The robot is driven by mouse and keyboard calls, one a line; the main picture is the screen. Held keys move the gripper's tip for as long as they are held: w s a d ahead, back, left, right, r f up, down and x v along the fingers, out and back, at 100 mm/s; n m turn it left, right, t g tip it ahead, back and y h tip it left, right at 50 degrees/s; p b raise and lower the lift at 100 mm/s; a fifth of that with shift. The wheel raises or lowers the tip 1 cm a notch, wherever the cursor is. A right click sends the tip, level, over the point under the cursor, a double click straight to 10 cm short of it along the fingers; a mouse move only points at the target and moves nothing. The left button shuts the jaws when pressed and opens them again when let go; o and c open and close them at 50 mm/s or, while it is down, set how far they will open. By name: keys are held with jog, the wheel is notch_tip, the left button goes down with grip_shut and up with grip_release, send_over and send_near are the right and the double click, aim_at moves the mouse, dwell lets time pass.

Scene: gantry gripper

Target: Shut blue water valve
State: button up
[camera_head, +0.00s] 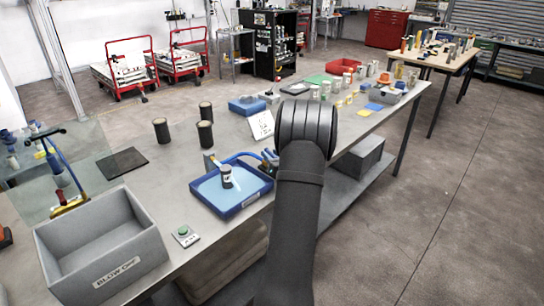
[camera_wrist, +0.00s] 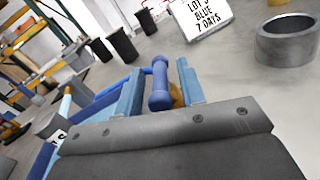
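The blue valve handle (camera_wrist: 160,84) stands up between my gripper's two fingers in the wrist view, with a bit of its yellow body behind it. My gripper (camera_wrist: 161,90) is open, one finger on each side of the handle, with small gaps visible. A blue pipe (camera_head: 238,155) arches over the blue tray (camera_head: 238,209) to the valve in the head view. My arm hides most of the gripper in the head view, and the valve's base is hidden.
A white sign (camera_wrist: 207,16) reading "LOT 5 BLUE 7 DAYS" and a metal ring (camera_wrist: 287,42) stand beyond the valve. Several dark cylinders (camera_head: 161,130) stand left of it.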

jog(key=v, duration=1.7)
jog(key=shift+s, duration=0.15)
jog(key=shift+d, duration=0.1)
jog(key=w+a+n, duration=0.1)
jog(key=w+a, duration=0.2)
jog(key=w, duration=0.2)
jog(key=w+a+n, duration=0.2)
jog(key=w, duration=0.3)
jog(key=w+a+n, duration=0.1)
jog(key=w+a, duration=0.2)
jog(key=w, duration=0.2)
jog(key=shift+w+a+n, duration=0.3)
jog(key=shift+w+a, duration=0.05)
jog(key=shift+a, duration=0.05)
jog(key=shift+c, duration=0.3)
grip_shut()
